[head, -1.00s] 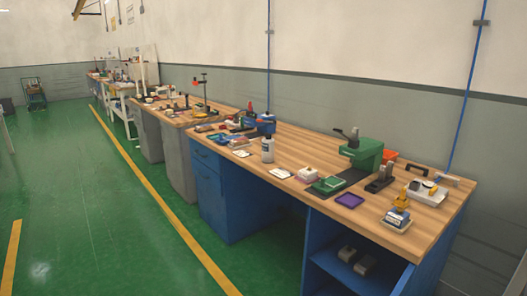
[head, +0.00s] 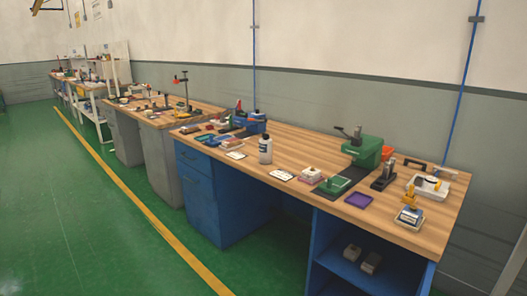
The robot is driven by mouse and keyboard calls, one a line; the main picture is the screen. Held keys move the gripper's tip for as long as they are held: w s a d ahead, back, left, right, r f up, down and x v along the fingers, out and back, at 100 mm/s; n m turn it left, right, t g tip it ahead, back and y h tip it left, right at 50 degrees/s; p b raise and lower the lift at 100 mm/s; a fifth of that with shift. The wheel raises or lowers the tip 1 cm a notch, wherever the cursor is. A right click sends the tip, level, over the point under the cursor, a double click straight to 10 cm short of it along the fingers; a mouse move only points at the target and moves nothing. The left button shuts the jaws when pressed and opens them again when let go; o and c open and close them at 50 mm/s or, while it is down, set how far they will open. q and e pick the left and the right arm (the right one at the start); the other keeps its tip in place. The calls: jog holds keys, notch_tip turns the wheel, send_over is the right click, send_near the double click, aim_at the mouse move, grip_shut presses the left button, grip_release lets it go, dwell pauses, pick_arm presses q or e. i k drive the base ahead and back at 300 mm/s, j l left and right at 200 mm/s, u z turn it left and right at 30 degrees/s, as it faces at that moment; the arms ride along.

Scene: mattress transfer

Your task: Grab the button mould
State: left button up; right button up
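Neither gripper is in view. I cannot tell for sure which thing is the button mould. A shallow purple tray (head: 358,200) lies by the front edge.
A white bottle (head: 265,150) and a blue device (head: 250,122) stand farther left on the bench. A white tray with small items (head: 428,188) is at the right. Blue cabinets and a shelf are below. The green floor (head: 90,235) in front is clear.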

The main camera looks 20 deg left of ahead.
aim_at(266, 147)
jog(key=i+j+z, duration=0.1)
jog(key=j, duration=0.25)
jog(key=i+j, duration=0.1)
jog(key=j, duration=0.3)
jog(key=i+j+z, duration=0.1)
jog(key=j, duration=0.25)
jog(key=i+j+z, duration=0.15)
jog(key=i+j, duration=0.15)
jog(key=i+j+z, duration=0.25)
jog(key=i+j, duration=0.4)
